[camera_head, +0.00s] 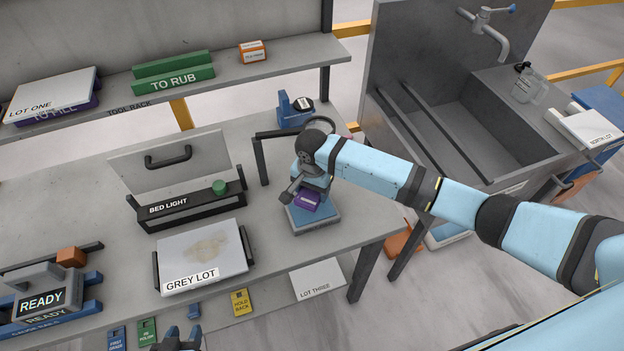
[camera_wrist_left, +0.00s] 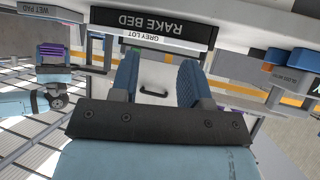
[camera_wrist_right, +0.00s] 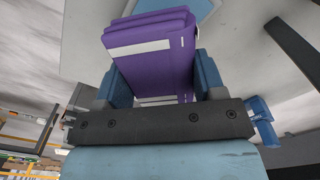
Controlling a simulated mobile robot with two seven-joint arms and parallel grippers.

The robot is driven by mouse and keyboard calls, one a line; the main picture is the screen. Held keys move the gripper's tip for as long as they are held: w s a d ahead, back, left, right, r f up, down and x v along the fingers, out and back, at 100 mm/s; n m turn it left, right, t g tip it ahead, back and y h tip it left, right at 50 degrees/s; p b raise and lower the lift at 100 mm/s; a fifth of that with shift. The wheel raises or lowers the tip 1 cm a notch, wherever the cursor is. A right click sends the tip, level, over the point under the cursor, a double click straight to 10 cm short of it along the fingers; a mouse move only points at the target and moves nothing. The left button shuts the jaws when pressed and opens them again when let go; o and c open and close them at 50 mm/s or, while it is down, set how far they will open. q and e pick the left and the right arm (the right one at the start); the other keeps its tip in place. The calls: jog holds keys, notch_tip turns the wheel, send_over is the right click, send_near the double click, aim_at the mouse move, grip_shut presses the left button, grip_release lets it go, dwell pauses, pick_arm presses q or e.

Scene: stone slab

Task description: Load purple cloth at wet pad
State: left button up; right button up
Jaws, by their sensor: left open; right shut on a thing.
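My right gripper (camera_head: 308,190) is shut on the purple cloth (camera_head: 304,202), a block-like piece with a pale label. In the right wrist view the cloth (camera_wrist_right: 150,55) sits between both fingers. The cloth is over the blue wet pad (camera_head: 316,220) on its grey base, and I cannot tell whether they touch. In the left wrist view a "WET PAD" label (camera_wrist_left: 37,12) shows near the purple cloth (camera_wrist_left: 53,48). My left gripper (camera_head: 178,335) is open and empty at the bench's front edge. In its own view its fingers (camera_wrist_left: 155,75) stand apart.
The "GREY LOT" slab (camera_head: 205,253) lies left of the pad, in front of the "BED LIGHT" box (camera_head: 190,209). A blue holder (camera_head: 293,110) and black frame stand behind the pad. A sink (camera_head: 470,130) is right. Bench at far left holds "READY" block (camera_head: 48,297).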

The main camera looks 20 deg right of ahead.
jog(key=shift+f, duration=0.3)
jog(key=shift+f+b, duration=0.25)
jog(key=shift+b, duration=0.2)
jog(key=shift+f+b, duration=0.65)
notch_tip(320, 180, down, 4)
jog(key=b, duration=0.4)
jog(key=shift+r, duration=0.1)
pick_arm(q)
jog(key=shift+m, duration=0.3)
jog(key=f, duration=0.5)
jog(key=shift+d+f, duration=0.15)
jog(key=shift+d, duration=0.1)
jog(key=shift+d+h, duration=0.1)
jog(key=shift+h, duration=0.2)
pick_arm(e)
jog(key=shift+f, duration=0.5)
pick_arm(q)
jog(key=shift+r+p, duration=0.45)
jog(key=shift+r, duration=0.15)
pick_arm(e)
jog(key=shift+s+f, duration=0.1)
dwell(0.6)
